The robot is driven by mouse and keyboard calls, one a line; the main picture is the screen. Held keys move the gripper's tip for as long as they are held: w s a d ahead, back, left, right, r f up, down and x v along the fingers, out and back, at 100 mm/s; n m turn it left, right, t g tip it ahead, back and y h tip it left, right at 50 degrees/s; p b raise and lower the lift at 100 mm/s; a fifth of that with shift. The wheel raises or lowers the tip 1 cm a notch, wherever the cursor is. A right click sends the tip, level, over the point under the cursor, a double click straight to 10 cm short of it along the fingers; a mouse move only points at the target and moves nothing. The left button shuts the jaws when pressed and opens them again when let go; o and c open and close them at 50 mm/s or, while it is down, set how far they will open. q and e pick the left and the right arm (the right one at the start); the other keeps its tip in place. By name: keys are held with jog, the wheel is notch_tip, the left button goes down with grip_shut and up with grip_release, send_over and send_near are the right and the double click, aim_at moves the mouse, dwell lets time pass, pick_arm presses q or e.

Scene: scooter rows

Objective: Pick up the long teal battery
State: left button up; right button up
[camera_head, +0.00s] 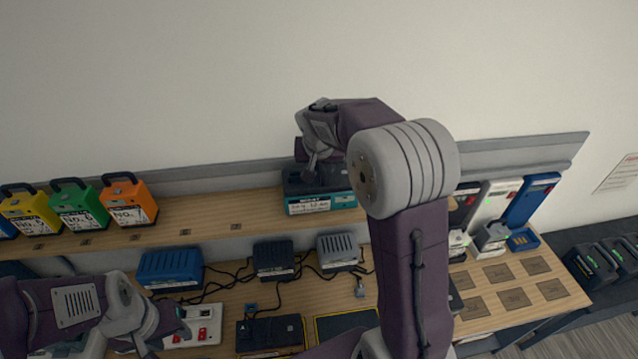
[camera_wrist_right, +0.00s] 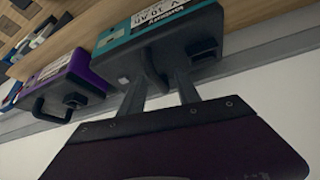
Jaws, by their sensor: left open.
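The teal battery (camera_head: 322,203), with a dark top and a white label, stands on the upper shelf near the wall. It also shows upside down in the right wrist view (camera_wrist_right: 120,45). My right gripper (camera_head: 312,178) is over its top. In the right wrist view the two fingers (camera_wrist_right: 160,82) are apart, on either side of the battery's black handle (camera_wrist_right: 158,55). Whether they touch the handle is unclear. My left gripper (camera_head: 165,338) is open and empty at lower left, low over the bench, far from the battery.
A purple battery (camera_wrist_right: 75,85) stands beside the teal one; my right arm hides it in the head view. Yellow (camera_head: 30,212), green (camera_head: 78,208) and orange (camera_head: 130,204) batteries stand at shelf left. Chargers and cables crowd the bench below. The shelf between orange and teal is clear.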

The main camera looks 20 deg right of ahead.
jog(key=shift+w+d+f, duration=0.2)
jog(key=shift+w+f, duration=0.05)
jog(key=shift+f, duration=0.2)
jog(key=shift+w+d+f, duration=0.25)
jog(key=shift+w+f, duration=0.05)
jog(key=c, duration=0.6)
jog(key=shift+s+a+r, duration=0.1)
grip_shut()
jog(key=shift+r, duration=0.1)
jog(key=shift+w+r, duration=0.15)
jog(key=shift+w, duration=0.1)
